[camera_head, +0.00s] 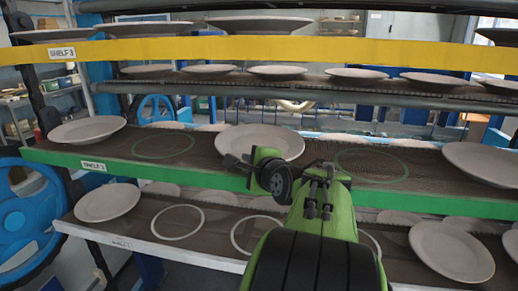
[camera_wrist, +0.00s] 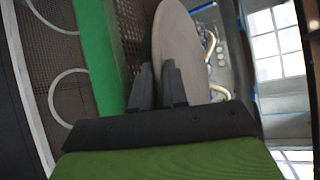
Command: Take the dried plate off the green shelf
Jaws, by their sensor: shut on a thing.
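The grey plate (camera_head: 262,141) is at the middle of the green-edged shelf (camera_head: 120,166), between two green ring marks. My gripper (camera_head: 245,168) reaches in over the green front edge at the plate's near rim. In the wrist view my gripper (camera_wrist: 160,85) has its two dark fingers close together at the plate's rim. The plate (camera_wrist: 180,45) rises beyond them there, with the green edge (camera_wrist: 97,55) on the left. My gripper is shut on the plate. My arm hides part of the shelf front. I cannot tell whether the plate is lifted off the mesh.
More plates lie on the green shelf at left (camera_head: 87,130) and right (camera_head: 484,163). The yellow-edged shelf (camera_head: 250,48) hangs above with several plates. A white-edged shelf (camera_head: 150,248) below holds plates and white rings. A blue wheel (camera_head: 25,225) stands at left.

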